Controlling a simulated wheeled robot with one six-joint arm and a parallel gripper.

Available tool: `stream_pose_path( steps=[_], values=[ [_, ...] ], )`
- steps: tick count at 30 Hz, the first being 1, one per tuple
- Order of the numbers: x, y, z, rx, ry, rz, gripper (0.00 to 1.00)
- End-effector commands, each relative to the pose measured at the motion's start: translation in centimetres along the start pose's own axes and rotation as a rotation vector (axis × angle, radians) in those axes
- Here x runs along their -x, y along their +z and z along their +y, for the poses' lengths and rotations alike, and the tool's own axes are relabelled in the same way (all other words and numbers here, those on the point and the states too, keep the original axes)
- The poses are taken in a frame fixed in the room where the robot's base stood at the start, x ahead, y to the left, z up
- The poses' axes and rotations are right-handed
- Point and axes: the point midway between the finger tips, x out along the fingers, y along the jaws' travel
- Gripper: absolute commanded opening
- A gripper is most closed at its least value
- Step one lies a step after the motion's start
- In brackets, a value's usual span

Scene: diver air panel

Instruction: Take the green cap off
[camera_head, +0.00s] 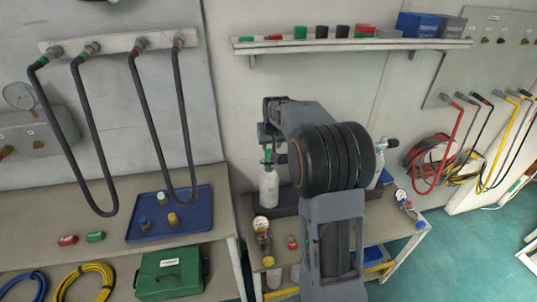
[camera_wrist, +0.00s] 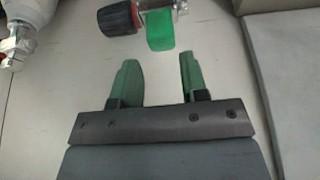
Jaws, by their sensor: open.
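The green cap (camera_wrist: 160,30) shows at the top of the wrist view, on a metal valve fitting with a dark, red-ringed knob (camera_wrist: 118,17) to its left. My gripper (camera_wrist: 158,63) is open and empty. Its two green fingers point toward the cap, which lies beyond the fingertips and roughly in line with the gap, apart from both. In the head view, my gripper (camera_head: 268,142) is over a pale bottle (camera_head: 269,187) on the middle bench. Small green there is too small to tell as cap or finger, and my arm hides part of the area.
A second bottle (camera_head: 381,160) stands right of my arm. A shelf (camera_head: 350,45) with small caps and boxes runs above. Gauge fittings (camera_head: 262,226) lie on the bench's left. Black hoses (camera_head: 100,150) hang over the left bench, which holds a blue tray (camera_head: 190,228).

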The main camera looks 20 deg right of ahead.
Motion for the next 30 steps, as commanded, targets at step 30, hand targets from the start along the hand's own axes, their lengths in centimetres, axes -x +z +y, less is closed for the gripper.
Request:
stream_pose_path(
  steps=[30],
  values=[
    [-5.9, 0.0, -0.2, 0.001, 0.000, 0.001, 0.30]
  ],
)
